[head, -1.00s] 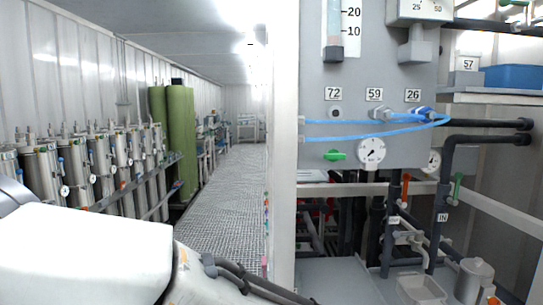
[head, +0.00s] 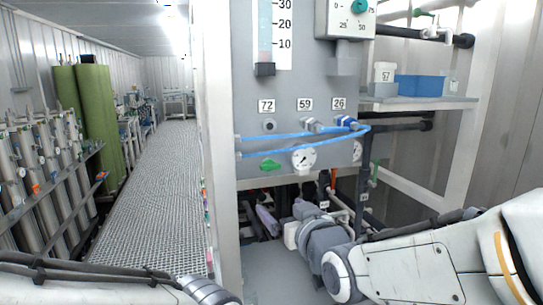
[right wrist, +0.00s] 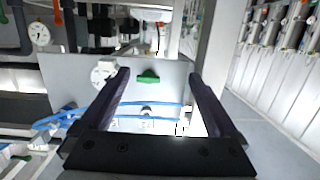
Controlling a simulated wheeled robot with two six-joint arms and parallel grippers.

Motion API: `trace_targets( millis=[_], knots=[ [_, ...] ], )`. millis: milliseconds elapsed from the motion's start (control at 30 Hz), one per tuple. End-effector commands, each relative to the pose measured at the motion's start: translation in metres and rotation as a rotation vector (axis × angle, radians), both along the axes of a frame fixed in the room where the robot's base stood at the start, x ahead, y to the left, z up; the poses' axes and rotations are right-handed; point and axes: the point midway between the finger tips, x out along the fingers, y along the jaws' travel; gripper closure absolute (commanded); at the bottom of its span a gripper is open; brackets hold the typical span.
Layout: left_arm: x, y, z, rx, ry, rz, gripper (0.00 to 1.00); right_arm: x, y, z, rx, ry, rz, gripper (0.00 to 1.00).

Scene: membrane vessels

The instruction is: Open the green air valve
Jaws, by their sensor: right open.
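The green air valve (head: 270,165) is a small green handle lying about level on the grey panel (head: 225,110), left of a round white gauge (head: 304,159). My right gripper (head: 262,215) is below the valve in the head view, partly hidden by its own wrist. In the right wrist view, where the panel appears upside down, the two dark fingers of the right gripper (right wrist: 158,76) are spread apart. The green valve (right wrist: 148,76) shows between them, with nothing held. My left arm crosses the bottom left of the head view; its gripper is out of the picture.
Blue tubes (head: 290,138) run across the panel just above the valve and gauge. A white post (head: 217,150) stands left of the panel. Dark pipes (head: 365,180) and a red-orange handle (head: 333,178) are below right. A grated aisle (head: 150,190) lies open at left.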

Motion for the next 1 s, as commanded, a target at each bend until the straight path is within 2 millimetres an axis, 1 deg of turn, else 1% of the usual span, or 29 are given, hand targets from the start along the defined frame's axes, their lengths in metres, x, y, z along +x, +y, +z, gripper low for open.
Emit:
trace_targets(
  millis=[33, 100, 200, 367, 600, 800, 1000],
  knots=[
    [0.0, 0.0, 0.009, 0.0, 0.0, 0.0, 0.5, 0.006, -0.005, 0.02, 0.015, -0.052, -0.017, 0.05],
    [0.0, 0.0, 0.011, 0.0, 0.0, 0.0, 0.5, 0.01, -0.01, 0.035, 0.031, -0.107, -0.03, 0.05],
    [0.0, 0.0, 0.014, 0.0, 0.0, 0.0, 0.5, 0.015, -0.011, 0.045, 0.042, -0.144, -0.039, 0.05],
    [0.0, 0.0, 0.021, 0.0, 0.0, 0.001, 0.5, 0.032, -0.005, 0.047, 0.043, -0.148, -0.038, 0.05],
    [0.0, 0.0, 0.04, 0.0, 0.0, 0.001, 0.5, 0.072, 0.008, 0.048, 0.043, -0.146, -0.038, 0.05],
    [0.0, 0.0, 0.052, 0.0, 0.0, 0.002, 0.5, 0.099, 0.017, 0.047, 0.043, -0.146, -0.038, 0.05],
    [0.0, 0.0, 0.056, 0.0, 0.0, 0.002, 0.5, 0.111, 0.021, 0.045, 0.044, -0.149, -0.037, 0.05]
  ],
)
